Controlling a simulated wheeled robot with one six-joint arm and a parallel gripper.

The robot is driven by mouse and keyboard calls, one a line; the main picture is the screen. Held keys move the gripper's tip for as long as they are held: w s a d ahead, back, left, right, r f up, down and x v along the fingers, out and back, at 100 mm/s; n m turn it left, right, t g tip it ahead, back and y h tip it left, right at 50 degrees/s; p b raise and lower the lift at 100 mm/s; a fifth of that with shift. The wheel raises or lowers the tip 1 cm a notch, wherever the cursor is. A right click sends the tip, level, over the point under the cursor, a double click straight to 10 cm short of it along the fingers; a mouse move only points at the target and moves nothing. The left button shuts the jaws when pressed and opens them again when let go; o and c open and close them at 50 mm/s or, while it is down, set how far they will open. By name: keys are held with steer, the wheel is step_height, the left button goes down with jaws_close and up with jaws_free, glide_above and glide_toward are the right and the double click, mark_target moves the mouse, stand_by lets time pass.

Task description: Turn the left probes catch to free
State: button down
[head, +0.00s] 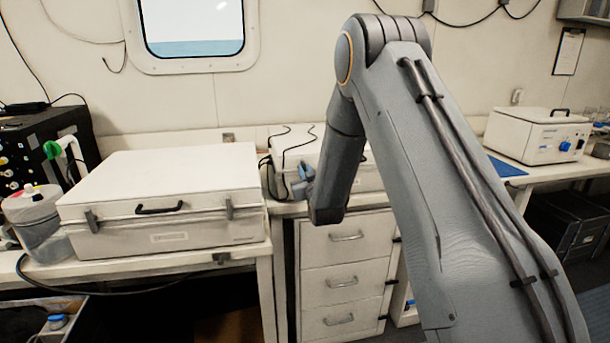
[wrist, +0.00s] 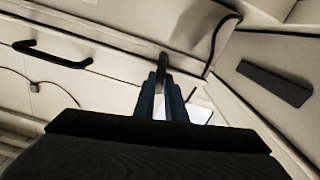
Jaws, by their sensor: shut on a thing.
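The probes box (head: 290,143) is a pale case on the bench behind my arm, with dark cables over its lid. My gripper (head: 300,182) is at the left part of its front, and my arm hides much of that front. In the wrist view, the blue fingers of my gripper (wrist: 162,100) are shut on a small grey catch (wrist: 161,62) at the lid edge. The fingers cover its lower part, and I cannot tell which way it is turned. The box's black handle (wrist: 50,54) shows at the upper left of the wrist view.
A large white case (head: 165,238) with a black handle and two grey catches stands on the left bench. A jug (head: 35,222) and a black unit (head: 45,150) stand beside it. Drawers (head: 343,280) are below the probes box. A white device (head: 535,135) stands at right.

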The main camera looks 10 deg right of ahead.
steer(key=shift+a+f+n+b, duration=0.15)
steer(key=shift+n+b, duration=1.35)
steer(key=shift+n, duration=1.1)
steer(key=shift+a+f+n+b, duration=0.1)
steer(key=shift+n+b, duration=1.4)
steer(key=shift+n, duration=1.1)
steer(key=shift+a+f+n+b, duration=0.15)
steer(key=shift+n+b, duration=1.35)
steer(key=shift+n, duration=1.1)
steer(key=shift+d, duration=0.1)
steer(key=c, duration=1.8)
jaws_free()
steer(key=s+b, duration=0.1)
steer(key=s, duration=0.6)
steer(key=shift+s, duration=0.4)
